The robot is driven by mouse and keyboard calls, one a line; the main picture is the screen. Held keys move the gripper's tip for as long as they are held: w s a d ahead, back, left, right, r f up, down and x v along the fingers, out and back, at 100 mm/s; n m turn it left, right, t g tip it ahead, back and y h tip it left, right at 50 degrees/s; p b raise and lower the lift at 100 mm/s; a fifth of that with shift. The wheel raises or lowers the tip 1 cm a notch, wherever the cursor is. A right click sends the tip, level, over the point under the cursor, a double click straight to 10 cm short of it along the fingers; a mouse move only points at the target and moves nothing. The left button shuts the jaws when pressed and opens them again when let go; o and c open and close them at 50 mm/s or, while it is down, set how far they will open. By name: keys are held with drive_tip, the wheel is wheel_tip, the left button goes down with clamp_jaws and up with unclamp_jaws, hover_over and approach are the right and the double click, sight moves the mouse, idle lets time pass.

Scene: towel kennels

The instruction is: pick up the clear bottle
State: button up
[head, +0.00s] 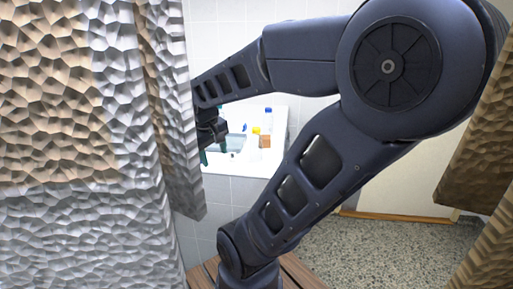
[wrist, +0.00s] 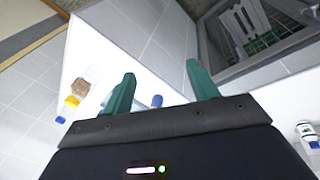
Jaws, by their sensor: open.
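My gripper (wrist: 161,76) shows two teal fingers spread apart with nothing held between them. In the head view my gripper (head: 213,151) hangs by the white counter, partly hidden by the curtain. A small blue piece, perhaps a bottle cap (wrist: 157,101), shows just beyond the gripper body between the fingers; what is below it is hidden. In the head view a small blue spot (head: 244,127) stands near the basin. I cannot tell for sure which of these is the clear bottle.
A yellow-and-blue bottle (wrist: 68,108) and a brown item (wrist: 80,87) stand on the white counter (head: 276,112). A white bottle with blue (wrist: 307,131) is at the right. A textured curtain (head: 90,140) covers the left.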

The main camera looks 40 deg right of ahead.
drive_tip(key=w+d+f+n+g+h, duration=0.2)
drive_tip(key=d+f+n+g+h, duration=0.15)
drive_tip(key=d, duration=0.35)
drive_tip(key=n+h, duration=1.2)
approach(253, 131)
drive_tip(key=shift+t, duration=0.45)
drive_tip(key=shift+s+d+f, duration=0.1)
drive_tip(key=shift+s+d, duration=0.05)
drive_tip(key=shift+d, duration=2.75)
drive_tip(key=shift+s+d, duration=0.15)
drive_tip(key=shift+d, duration=2.8)
clamp_jaws()
